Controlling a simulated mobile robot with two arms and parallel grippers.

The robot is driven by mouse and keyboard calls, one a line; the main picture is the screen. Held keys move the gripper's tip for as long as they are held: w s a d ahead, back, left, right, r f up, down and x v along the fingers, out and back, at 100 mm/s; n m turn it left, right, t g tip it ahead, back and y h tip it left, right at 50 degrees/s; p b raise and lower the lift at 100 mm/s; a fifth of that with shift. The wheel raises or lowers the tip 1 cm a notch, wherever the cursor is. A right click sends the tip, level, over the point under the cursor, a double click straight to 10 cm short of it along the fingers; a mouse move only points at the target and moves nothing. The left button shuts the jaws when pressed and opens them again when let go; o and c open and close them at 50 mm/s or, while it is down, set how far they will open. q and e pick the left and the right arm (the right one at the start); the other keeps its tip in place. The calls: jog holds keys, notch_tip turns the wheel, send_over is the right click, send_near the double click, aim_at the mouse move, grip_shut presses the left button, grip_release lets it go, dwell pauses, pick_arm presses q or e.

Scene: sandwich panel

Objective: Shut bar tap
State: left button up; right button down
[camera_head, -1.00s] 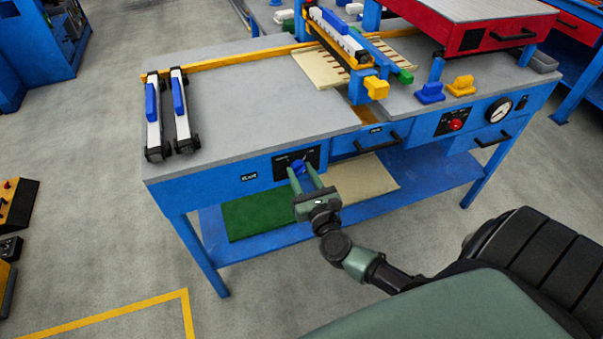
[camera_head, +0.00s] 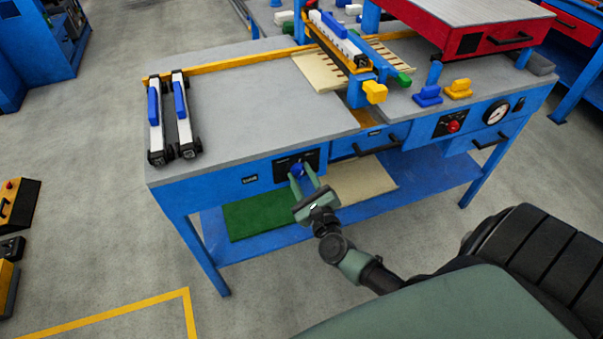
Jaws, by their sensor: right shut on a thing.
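The bar tap is a small blue knob (camera_head: 297,170) on a black plate (camera_head: 283,168) in the front face of the blue workbench, left of the drawer. My right gripper (camera_head: 304,177) reaches up to it from below and right, its two green fingers around the knob. It is shut on the knob, and the fingers partly hide it. The gripper looks tilted to the left. My left gripper is not in view.
The grey bench top (camera_head: 250,110) carries two blue-and-white clamp bars (camera_head: 181,110) at the left. A black drawer handle (camera_head: 377,146), a red button (camera_head: 453,126) and a gauge (camera_head: 497,112) lie to the right. Green and beige boards rest on the lower shelf (camera_head: 235,247).

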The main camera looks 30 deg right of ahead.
jog(key=n+p, duration=0.2)
jog(key=n, duration=0.4)
jog(key=shift+r+n, duration=0.15)
jog(key=shift+n, duration=0.15)
jog(key=n+p, duration=0.2)
jog(key=n, duration=0.3)
jog(key=shift+n, duration=0.3)
jog(key=c, duration=0.9)
grip_release()
jog(key=shift+c, duration=0.2)
jog(key=v, duration=0.8)
jog(key=shift+b, duration=0.35)
jog(key=shift+w+d, duration=0.1)
